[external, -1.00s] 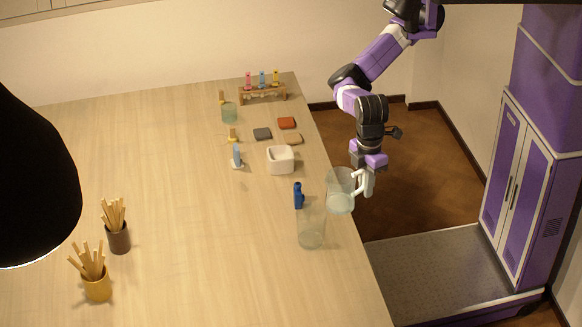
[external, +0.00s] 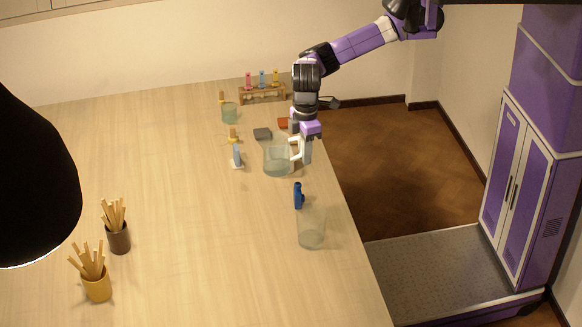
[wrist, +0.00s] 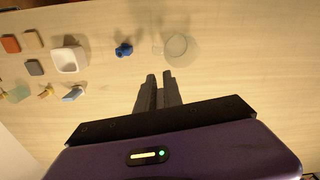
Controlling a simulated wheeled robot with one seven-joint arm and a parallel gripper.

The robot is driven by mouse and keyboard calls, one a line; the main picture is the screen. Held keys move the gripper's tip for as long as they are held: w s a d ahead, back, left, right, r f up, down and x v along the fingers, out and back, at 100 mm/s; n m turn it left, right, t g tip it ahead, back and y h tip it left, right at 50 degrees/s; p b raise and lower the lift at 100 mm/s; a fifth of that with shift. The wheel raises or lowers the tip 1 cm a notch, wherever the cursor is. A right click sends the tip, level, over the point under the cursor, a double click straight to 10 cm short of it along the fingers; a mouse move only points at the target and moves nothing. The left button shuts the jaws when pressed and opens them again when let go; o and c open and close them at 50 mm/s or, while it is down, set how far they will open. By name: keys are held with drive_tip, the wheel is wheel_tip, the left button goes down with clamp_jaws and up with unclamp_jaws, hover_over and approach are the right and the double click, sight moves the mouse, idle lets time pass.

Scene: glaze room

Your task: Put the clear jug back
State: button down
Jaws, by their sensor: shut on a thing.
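The clear jug (external: 277,163) has a pale handle on its right side and looks upright in the external view. My gripper (external: 306,158) is shut on its handle, pointing down over the table's right part. I cannot tell how high the jug is above the table. In the wrist view my gripper (wrist: 157,90) shows closed fingers, and the held jug is not clearly visible.
A tall clear vessel (external: 311,236) and a blue object (external: 298,196) stand near the right edge. The white pot shows in the wrist view (wrist: 68,58). A green glass (external: 229,114), small tiles (external: 262,133) and a rack (external: 262,94) stand farther back. The table's left middle is clear.

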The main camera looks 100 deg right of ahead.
drive_tip(key=m, duration=0.2)
hover_over(270, 195)
wheel_tip(270, 195, down, 23)
drive_tip(key=b, duration=0.3)
drive_tip(key=shift+a+r+b, duration=0.1)
drive_tip(key=shift+r+b, duration=0.05)
drive_tip(key=shift+b, duration=0.2)
drive_tip(key=shift+f+p, duration=0.4)
drive_tip(key=shift+f, duration=0.85)
drive_tip(key=shift+f, duration=0.15)
drive_tip(key=c, duration=1.5)
unclamp_jaws()
